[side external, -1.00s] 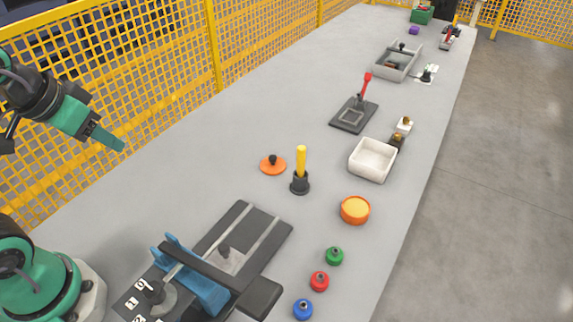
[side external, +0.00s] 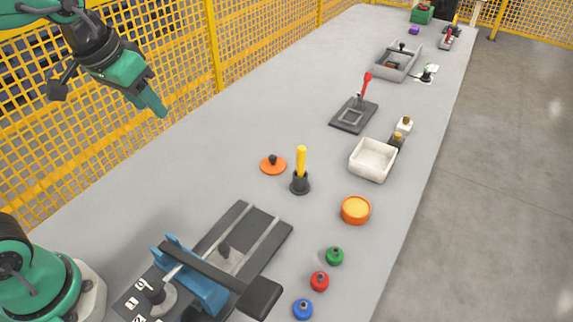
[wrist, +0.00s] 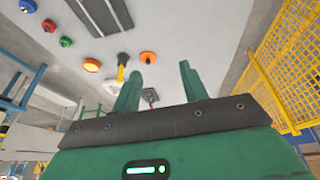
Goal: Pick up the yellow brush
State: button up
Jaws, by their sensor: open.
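The yellow brush (side external: 301,162) stands upright in a small black holder (side external: 300,184) near the middle of the table. In the wrist view the brush (wrist: 121,73) shows just beside the left finger, partly hidden by it. My gripper (side external: 160,112) is in the air at the upper left in the side view, well away from the brush. In the wrist view my gripper (wrist: 157,82) has its two green fingers apart with nothing between them held.
An orange disc with a black knob (side external: 273,165) lies left of the brush. An orange round container (side external: 355,210) and a white bin (side external: 372,160) are to the right. A blue-and-black fixture (side external: 205,285) stands in front. Yellow mesh fencing (side external: 180,60) runs behind.

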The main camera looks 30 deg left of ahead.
jog(key=w+d+g, duration=0.1)
jog(key=w+d, duration=0.4)
jog(key=w, duration=0.3)
jog(key=g, duration=0.3)
send_near(303, 148)
notch_tip(303, 148, down, 7)
jog(key=shift+r, duration=0.15)
jog(key=shift+w+d+f, duration=0.1)
jog(key=shift+d+f, duration=0.15)
jog(key=shift+f, duration=0.1)
jog(key=shift+f, duration=1.25)
jog(key=shift+a, duration=0.1)
jog(key=shift+a+f, duration=0.2)
jog(key=shift+f, duration=2.4)
